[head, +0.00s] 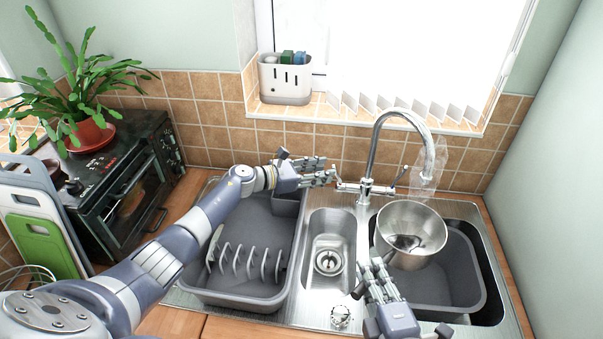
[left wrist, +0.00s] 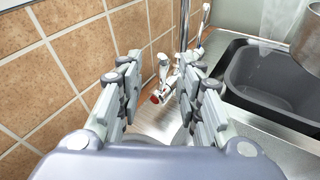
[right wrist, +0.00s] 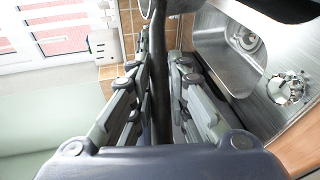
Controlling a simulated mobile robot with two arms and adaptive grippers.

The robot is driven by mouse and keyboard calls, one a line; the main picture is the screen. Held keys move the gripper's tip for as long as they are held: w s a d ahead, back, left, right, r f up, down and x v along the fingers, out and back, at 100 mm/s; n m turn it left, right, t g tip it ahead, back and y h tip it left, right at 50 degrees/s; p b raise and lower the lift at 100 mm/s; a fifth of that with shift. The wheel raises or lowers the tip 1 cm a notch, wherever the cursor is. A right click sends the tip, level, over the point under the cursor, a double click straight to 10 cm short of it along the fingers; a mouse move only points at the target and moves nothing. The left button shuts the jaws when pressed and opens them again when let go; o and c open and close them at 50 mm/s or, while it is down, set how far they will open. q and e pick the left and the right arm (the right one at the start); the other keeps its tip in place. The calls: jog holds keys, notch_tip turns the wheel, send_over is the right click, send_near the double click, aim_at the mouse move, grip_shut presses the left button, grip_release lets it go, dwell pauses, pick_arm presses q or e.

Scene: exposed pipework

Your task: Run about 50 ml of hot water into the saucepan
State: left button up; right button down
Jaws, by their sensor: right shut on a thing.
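The steel saucepan (head: 425,222) is over the right basin, below the spout of the tap (head: 372,150). A pale translucent haze hangs around the spout end. Dark patches show inside the pan; I cannot tell whether they are water or reflections. My right gripper (head: 376,272) is shut on the pan's dark handle (right wrist: 161,80). My left gripper (head: 325,172) is open, just left of the tap's left lever (head: 347,187). In the left wrist view, that lever, with a red mark (left wrist: 156,98), lies ahead between the open fingers, apparently apart from them.
A grey dish rack (head: 235,290) sits on the left of the sink, beside a small middle basin (head: 328,245). A grey tub (head: 455,275) stands in the right basin under the pan. A caddy (head: 286,82) stands on the sill. A small oven and potted plant are left.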

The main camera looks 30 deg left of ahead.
pick_arm(q)
jog(key=v, duration=0.7)
